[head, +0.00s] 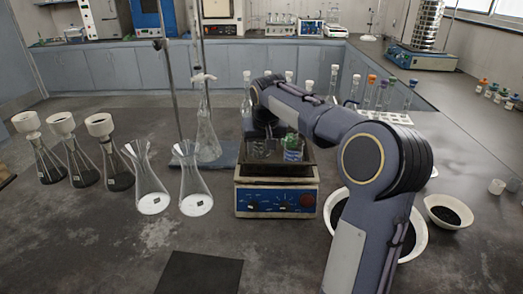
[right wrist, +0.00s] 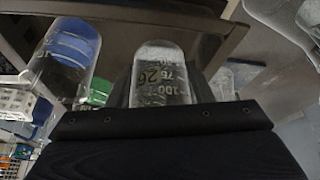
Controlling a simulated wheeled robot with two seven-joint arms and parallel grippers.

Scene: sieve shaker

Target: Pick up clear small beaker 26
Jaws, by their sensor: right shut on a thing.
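The clear small beaker 26 (right wrist: 158,82) is marked "26" and shows upside down in the right wrist view. In the head view the clear beaker (head: 260,152) is at the left of the hot plate's top (head: 277,170). My right gripper (head: 269,134) is shut on it from above and behind. I cannot tell whether its base touches the plate. My left gripper is not in view.
Two clear conical flasks (head: 195,190) stand left of the hot plate (head: 277,200). A tall flask (head: 207,135) on a stand is behind them. White bowls of dark grains (head: 449,212) are at the right. A dark mat (head: 200,272) lies in front.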

